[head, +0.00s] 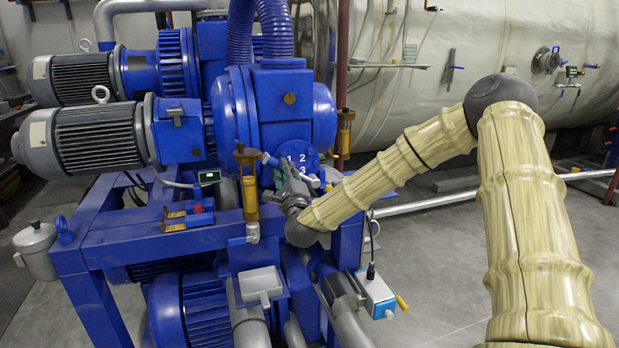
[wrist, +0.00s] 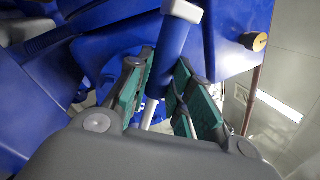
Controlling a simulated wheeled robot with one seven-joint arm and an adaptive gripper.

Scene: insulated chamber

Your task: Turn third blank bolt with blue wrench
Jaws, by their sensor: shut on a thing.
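The round blue blank (head: 296,154) with white numbers 1, 2 and 3 is on the front of the blue pump, left of the picture's middle in the head view. My gripper (head: 291,180) is right in front of its lower left part. In the wrist view, my gripper (wrist: 164,72) has its green pads shut on the blue wrench (wrist: 170,45), a blue handle with grey metal at both ends. The wrench is mostly hidden by the gripper in the head view. The third bolt is hidden or too small to tell, so I cannot see whether the wrench is on it.
A brass valve fitting (head: 249,185) stands close left of my gripper. Blue frame beams (head: 180,240) run below it. A grey and blue box (head: 376,295) sits below right. Grey motors (head: 95,135) are at left. A large pale tank (head: 450,60) stands behind; open floor lies right.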

